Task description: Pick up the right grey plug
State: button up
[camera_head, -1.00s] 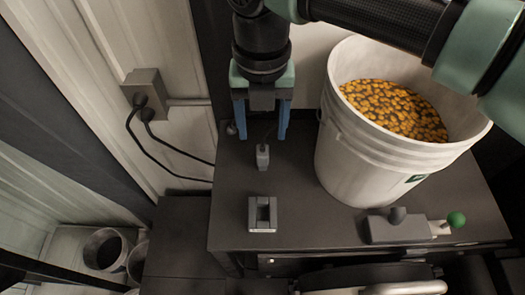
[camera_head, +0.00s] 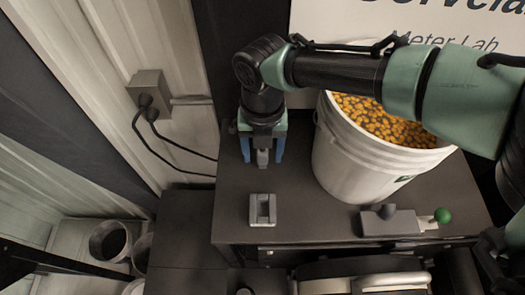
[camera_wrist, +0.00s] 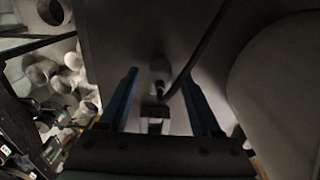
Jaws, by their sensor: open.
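A small grey plug (camera_head: 262,158) is on the dark table top, left of the bucket. My gripper (camera_head: 262,154) points down over it with its blue fingers apart, one on each side of the plug in the picture. The wrist view shows the plug (camera_wrist: 158,66) between the fingers (camera_wrist: 160,82), with a dark cable beside it. I cannot tell whether the fingers have come down to its height. The upper part of the plug is hidden by my gripper in the head view. Two dark plugs (camera_head: 147,106) with black cables sit in the wall box.
A grey holder (camera_head: 263,211) stands in front of the plug. A white bucket (camera_head: 350,160) of orange seeds stands close on the right. A grey block (camera_head: 390,222) with a green-knobbed lever (camera_head: 441,215) lies at front right. The wall box (camera_head: 150,84) is at left.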

grip_shut()
jog(key=shift+r, duration=0.1)
dwell(0.4)
